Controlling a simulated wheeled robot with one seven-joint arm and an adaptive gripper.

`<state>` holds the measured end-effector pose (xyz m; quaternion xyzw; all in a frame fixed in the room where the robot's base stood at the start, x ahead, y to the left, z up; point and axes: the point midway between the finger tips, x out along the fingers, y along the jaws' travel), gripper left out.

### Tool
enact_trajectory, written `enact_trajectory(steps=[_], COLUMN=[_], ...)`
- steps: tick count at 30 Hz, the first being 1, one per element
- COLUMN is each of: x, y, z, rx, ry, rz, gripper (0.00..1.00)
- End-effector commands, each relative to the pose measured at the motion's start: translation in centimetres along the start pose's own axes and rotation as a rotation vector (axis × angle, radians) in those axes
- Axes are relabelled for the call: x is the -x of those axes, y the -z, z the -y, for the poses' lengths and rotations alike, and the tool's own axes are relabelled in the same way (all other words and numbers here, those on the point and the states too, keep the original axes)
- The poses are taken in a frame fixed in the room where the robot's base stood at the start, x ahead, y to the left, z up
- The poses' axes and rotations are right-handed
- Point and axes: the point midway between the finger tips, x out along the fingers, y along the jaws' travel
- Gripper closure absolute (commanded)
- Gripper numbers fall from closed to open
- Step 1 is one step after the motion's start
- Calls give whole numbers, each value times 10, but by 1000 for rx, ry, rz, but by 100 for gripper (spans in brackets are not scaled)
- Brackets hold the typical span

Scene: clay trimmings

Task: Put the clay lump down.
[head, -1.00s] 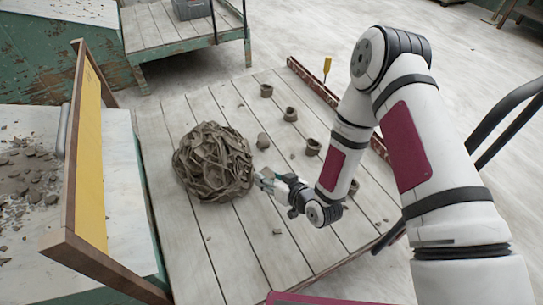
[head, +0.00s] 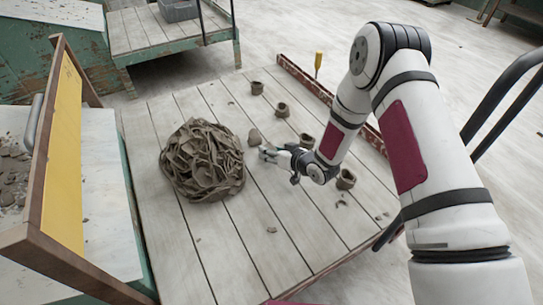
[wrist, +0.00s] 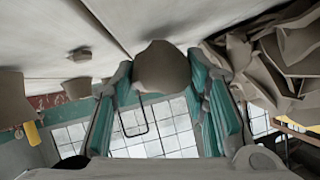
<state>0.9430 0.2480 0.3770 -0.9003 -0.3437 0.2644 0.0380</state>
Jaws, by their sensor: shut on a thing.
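Small clay pots (head: 281,109) stand in a row beyond and right of my gripper, with scraps around. A yellow-handled tool (head: 318,64) stands near the red rail. A yellow framed panel (head: 62,165) rises at left. The front deck is mostly clear.

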Motion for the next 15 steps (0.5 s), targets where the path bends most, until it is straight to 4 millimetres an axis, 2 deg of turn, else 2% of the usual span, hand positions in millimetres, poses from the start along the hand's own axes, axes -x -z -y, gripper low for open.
enact_trajectory(steps=[2, 12, 13, 15], x=[-4, -4, -4, -4], y=[-6, -7, -7, -7], z=[-2, -2, -2, -2], rx=[1, 0, 0, 0], ry=[1, 0, 0, 0], rz=[-2, -3, -2, -2], gripper=[96, 96, 54, 39])
